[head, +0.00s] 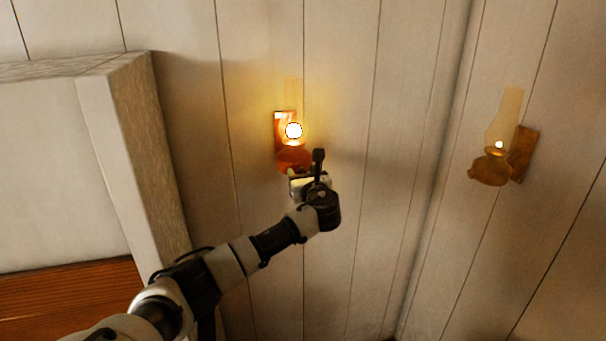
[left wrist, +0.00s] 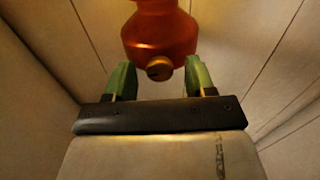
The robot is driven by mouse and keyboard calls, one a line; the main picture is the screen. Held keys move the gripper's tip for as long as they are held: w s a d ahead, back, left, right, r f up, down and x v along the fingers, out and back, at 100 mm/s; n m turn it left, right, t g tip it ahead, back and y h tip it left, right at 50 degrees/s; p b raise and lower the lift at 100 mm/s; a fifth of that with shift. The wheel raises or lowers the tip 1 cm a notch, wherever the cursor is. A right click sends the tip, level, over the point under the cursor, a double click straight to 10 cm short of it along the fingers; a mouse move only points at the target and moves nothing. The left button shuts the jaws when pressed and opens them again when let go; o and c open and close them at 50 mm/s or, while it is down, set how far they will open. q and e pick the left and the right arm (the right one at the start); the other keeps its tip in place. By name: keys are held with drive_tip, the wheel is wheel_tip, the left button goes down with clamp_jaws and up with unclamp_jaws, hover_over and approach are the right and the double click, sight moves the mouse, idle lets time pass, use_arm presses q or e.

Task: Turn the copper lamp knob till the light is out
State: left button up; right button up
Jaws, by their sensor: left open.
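The copper lamp (head: 293,157) hangs on the plank wall in the head view, with a bright glowing light (head: 293,131) above its reddish bowl. In the left wrist view the copper bowl (left wrist: 160,35) fills the top middle. Its small round knob (left wrist: 159,68) faces my gripper. My left gripper (left wrist: 159,80) is open, with one green fingertip on each side of the knob and a visible gap on both sides. In the head view the left gripper (head: 300,174) is just below the lamp and hides the knob. My right gripper is not in view.
A second lamp (head: 492,168), brass-coloured with a small light, hangs on the wall at the right. A pale thick frame (head: 130,150) juts out at the left, close to my left arm. The wall between the two lamps is clear.

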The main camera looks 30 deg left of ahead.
use_arm(q)
drive_tip(key=c, duration=0.9)
drive_tip(key=shift+c, duration=0.2)
